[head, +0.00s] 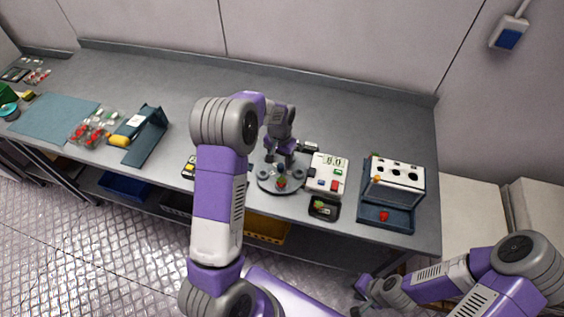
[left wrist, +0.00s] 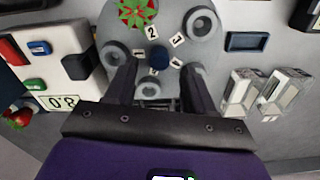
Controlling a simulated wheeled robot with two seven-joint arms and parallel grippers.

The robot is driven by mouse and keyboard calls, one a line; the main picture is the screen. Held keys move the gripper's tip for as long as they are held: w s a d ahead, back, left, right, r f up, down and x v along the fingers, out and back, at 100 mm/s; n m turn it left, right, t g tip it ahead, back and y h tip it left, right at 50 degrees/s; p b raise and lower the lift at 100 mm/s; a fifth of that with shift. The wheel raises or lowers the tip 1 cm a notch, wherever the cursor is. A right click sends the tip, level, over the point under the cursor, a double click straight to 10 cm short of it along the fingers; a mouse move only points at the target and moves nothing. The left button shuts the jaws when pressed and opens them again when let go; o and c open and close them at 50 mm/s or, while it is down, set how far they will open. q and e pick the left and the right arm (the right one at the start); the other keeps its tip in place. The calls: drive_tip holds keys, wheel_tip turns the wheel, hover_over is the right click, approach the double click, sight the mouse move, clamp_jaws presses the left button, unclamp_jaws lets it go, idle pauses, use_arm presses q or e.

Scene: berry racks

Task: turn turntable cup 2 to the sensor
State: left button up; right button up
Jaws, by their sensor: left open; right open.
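The turntable (head: 268,187) is a round grey disc with several ring-shaped cups, on the bench in front of me. In the left wrist view, the turntable (left wrist: 215,50) has a dark blue centre knob (left wrist: 160,58) and small number cards. The card "2" (left wrist: 152,32) is near a cup holding a red berry with green leaves (left wrist: 137,12). My left gripper (head: 278,163) is open above the turntable; its fingers (left wrist: 158,88) stand either side of the knob area, and I cannot tell whether they touch it. My right gripper (head: 365,295) is open, low at the right, away from the bench. I cannot identify the sensor surely.
A white box (head: 328,162) with a display and coloured buttons stands close right of the turntable. A small black tray (head: 324,208) sits before it. A white-topped rack with holes (head: 398,172) is further right. Two clear holders (left wrist: 240,92) show beside the turntable. The back bench is clear.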

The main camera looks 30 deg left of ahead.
sight(280, 166)
use_arm(q)
drive_tip(key=shift+f, duration=2)
drive_tip(key=shift+w, duration=0.1)
clamp_jaws()
